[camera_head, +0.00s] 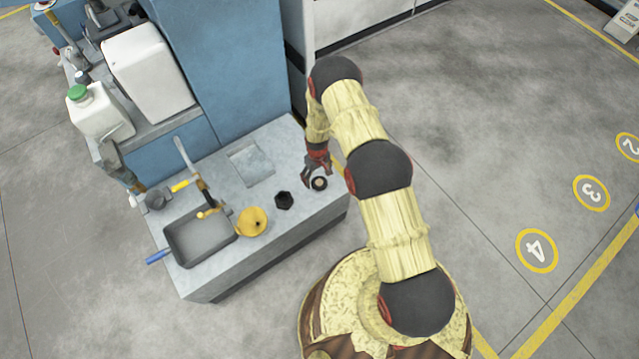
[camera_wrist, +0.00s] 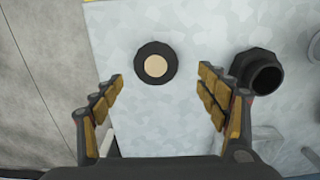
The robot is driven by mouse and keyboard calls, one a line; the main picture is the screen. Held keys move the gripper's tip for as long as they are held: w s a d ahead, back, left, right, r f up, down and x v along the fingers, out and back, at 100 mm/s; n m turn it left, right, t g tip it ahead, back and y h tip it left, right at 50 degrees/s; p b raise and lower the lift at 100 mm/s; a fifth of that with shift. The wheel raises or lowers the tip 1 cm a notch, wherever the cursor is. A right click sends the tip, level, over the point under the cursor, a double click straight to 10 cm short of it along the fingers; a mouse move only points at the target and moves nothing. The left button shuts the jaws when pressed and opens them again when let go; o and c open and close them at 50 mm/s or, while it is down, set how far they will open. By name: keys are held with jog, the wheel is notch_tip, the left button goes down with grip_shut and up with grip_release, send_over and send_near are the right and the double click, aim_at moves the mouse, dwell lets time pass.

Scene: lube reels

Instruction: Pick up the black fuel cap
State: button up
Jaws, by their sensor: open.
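A round black cap with a tan centre (camera_head: 319,184) lies on the grey worktop near its right end; it looks like the fuel cap. In the wrist view this cap (camera_wrist: 141,76) lies just ahead of the fingertips, roughly centred between them. My gripper (camera_head: 317,175) is open and empty, close to the cap in the head view. In the wrist view its two fingers (camera_wrist: 160,82) stand wide apart, with no visible contact with the cap. How high they are above the worktop is hard to tell.
A hollow black fitting (camera_head: 284,200) stands beside the cap; in the wrist view this fitting (camera_wrist: 262,76) is just beyond the right finger. A yellow funnel (camera_head: 252,221), a grey tray (camera_head: 199,243) and tools are further left. The worktop's edge (camera_wrist: 92,30) is left of the cap.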

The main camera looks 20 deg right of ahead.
aim_at(319, 183)
jog(key=f, duration=0.1)
jog(key=f+b, duration=0.1)
jog(key=f, duration=0.2)
jog(key=shift+s+d, duration=0.1)
jog(key=shift+d, duration=0.25)
jog(key=shift+f, duration=0.45)
jog(key=shift+c, duration=0.2)
jog(key=c, duration=1.3)
